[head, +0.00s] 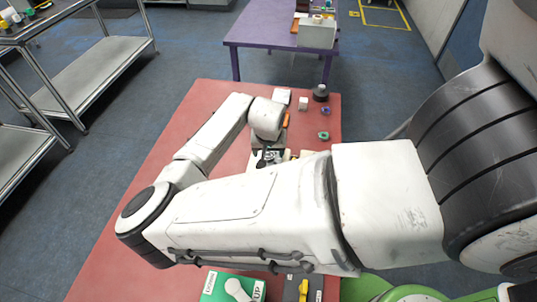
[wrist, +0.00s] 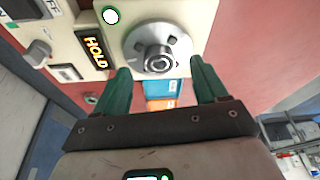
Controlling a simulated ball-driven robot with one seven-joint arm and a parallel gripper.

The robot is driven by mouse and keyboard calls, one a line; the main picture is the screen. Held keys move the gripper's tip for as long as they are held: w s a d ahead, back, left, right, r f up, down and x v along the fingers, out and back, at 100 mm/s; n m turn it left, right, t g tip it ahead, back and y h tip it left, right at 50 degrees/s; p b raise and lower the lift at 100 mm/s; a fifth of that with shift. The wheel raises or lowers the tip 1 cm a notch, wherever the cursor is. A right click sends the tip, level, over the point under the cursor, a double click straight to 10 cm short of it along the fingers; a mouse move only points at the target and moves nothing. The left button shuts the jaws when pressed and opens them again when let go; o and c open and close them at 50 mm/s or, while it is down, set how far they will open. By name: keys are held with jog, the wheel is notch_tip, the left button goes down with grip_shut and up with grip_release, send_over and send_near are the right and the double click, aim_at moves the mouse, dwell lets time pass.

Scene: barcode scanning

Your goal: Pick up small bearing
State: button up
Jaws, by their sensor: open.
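In the wrist view, my gripper (wrist: 160,68) is open, with its two green fingers spread apart. A round silver disc with a raised dark-centred hub (wrist: 157,50) lies just beyond and between the fingertips, on a cream panel; I cannot tell whether it touches them. No small bearing can be told for sure. In the head view, a small blue ring-shaped piece (head: 326,111) and a green ring-shaped piece (head: 324,135) lie on the red table (head: 215,98), right of my wrist. My arm hides much of the table there.
The cream panel (wrist: 80,20) bears a lit HOLD sign (wrist: 94,52) and a green-ringed button (wrist: 110,15). Blue and orange boxes (wrist: 160,88) show between the fingers. In the head view, a dark round piece (head: 320,94) and white blocks (head: 304,103) stand at the table's far end.

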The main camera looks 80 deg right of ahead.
jog(key=shift+x, duration=1.1)
jog(key=c, duration=1.3)
jog(key=shift+o, duration=0.2)
jog(key=shift+r, duration=0.1)
jog(key=shift+r, duration=0.1)
